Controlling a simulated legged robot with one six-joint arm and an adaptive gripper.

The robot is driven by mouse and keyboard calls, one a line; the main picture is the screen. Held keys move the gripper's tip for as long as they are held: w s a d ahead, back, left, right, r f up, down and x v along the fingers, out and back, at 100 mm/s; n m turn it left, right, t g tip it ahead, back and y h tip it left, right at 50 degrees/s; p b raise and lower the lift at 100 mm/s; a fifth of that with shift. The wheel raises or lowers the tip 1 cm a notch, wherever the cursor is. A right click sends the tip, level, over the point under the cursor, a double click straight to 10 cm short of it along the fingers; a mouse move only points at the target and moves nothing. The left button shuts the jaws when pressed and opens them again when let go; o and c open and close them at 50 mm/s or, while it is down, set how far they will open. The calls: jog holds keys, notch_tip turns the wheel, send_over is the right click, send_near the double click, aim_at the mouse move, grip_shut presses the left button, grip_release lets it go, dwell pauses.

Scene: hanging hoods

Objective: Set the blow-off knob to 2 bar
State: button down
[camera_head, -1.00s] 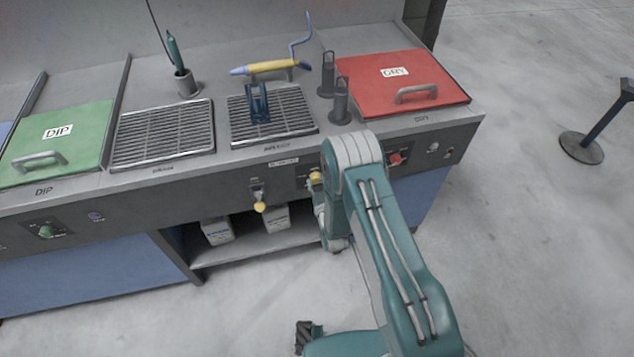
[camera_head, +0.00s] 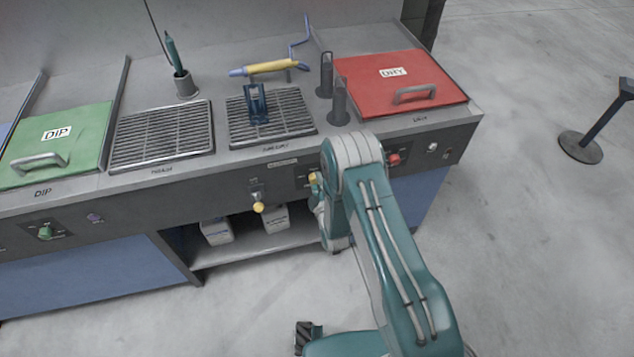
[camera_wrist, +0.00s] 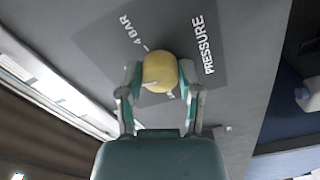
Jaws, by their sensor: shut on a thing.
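The yellow blow-off knob (camera_wrist: 160,72) is on a grey panel in the wrist view, beside the printed words "PRESSURE" and "4 BAR". My gripper (camera_wrist: 159,78) is shut on it, with one finger on each side. A pale mark shows on the lower part of the knob, but I cannot read its setting for certain. No 2 bar marking is legible. In the head view the knob (camera_head: 313,179) shows as a small yellow spot on the bench front, left of my arm. My arm hides most of the gripper there.
Another yellow knob (camera_head: 259,207) sticks out from the front panel to the left. A red knob (camera_head: 393,160) is to the right, below the red lid (camera_head: 400,82). White boxes (camera_head: 217,231) stand on the open shelf below.

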jog(key=shift+a+n, duration=0.15)
jog(key=shift+n, duration=0.85)
jog(key=shift+f, duration=0.1)
jog(key=shift+c, duration=1.6)
grip_release()
jog(key=shift+o, duration=0.3)
jog(key=shift+a, duration=0.15)
jog(key=shift+s+d, duration=0.3)
jog(key=shift+s, duration=0.05)
jog(key=v, duration=1.1)
jog(key=shift+a, duration=0.15)
